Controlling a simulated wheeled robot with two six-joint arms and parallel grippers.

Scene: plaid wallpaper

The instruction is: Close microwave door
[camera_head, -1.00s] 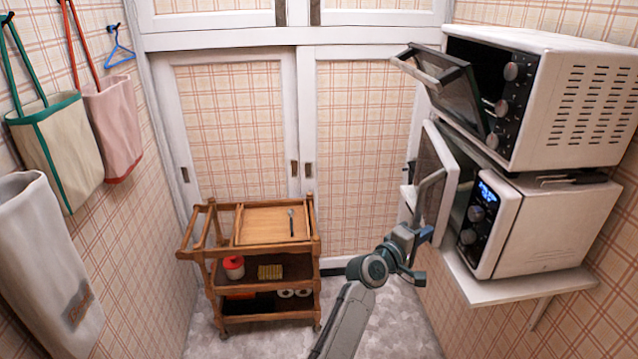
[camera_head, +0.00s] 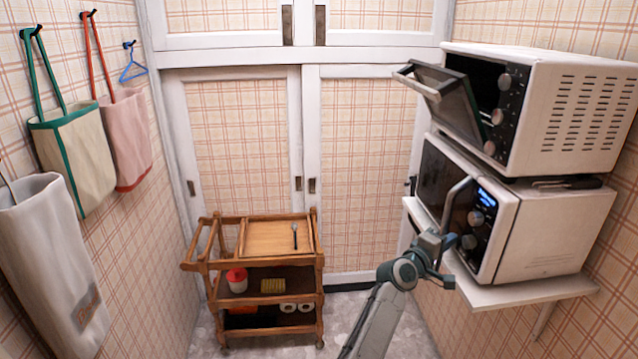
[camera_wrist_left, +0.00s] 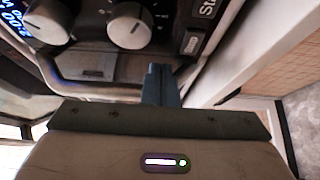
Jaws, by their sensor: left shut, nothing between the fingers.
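The white microwave (camera_head: 550,235) stands on a wall shelf at the right, under a toaster oven. Its dark glass door (camera_head: 436,180) lies against the front, flush or almost flush; I cannot tell if it is latched. The door's curved handle (camera_head: 456,198) is beside the control panel. My left gripper (camera_head: 450,243) is shut and empty, just in front of the lower front of the microwave. In the left wrist view its blue-grey fingers (camera_wrist_left: 160,84) are together close below the microwave's knobs (camera_wrist_left: 130,25). My right gripper is not in view.
The toaster oven (camera_head: 575,110) above has its door (camera_head: 445,98) hanging open, jutting left. A wooden trolley (camera_head: 262,275) stands ahead on the floor. Bags (camera_head: 75,155) hang on the left wall. The white shelf (camera_head: 515,292) juts out below the microwave.

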